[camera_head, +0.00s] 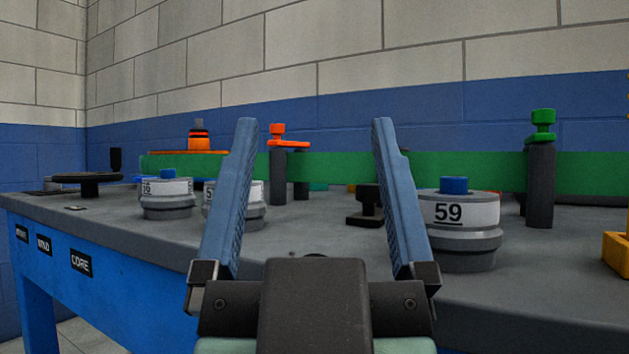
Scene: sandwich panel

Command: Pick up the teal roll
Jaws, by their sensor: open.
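My gripper (313,122) is in the lower middle of the head view, its two blue fingers wide apart and pointing away over the grey table (320,236). Nothing is held between the fingers. I cannot clearly make out a teal roll. A tiny teal patch (318,187) shows low in front of the green bar, between the fingers and beyond them, too small to identify. The left finger hides part of the table behind it.
A grey 59-labelled weight (464,240) stands just right of the right finger; two similar pieces (167,199) stand left. A long green bar (455,172) crosses the back, with an orange-topped post (278,170) and green-topped post (541,185). A yellow piece (617,252) is far right.

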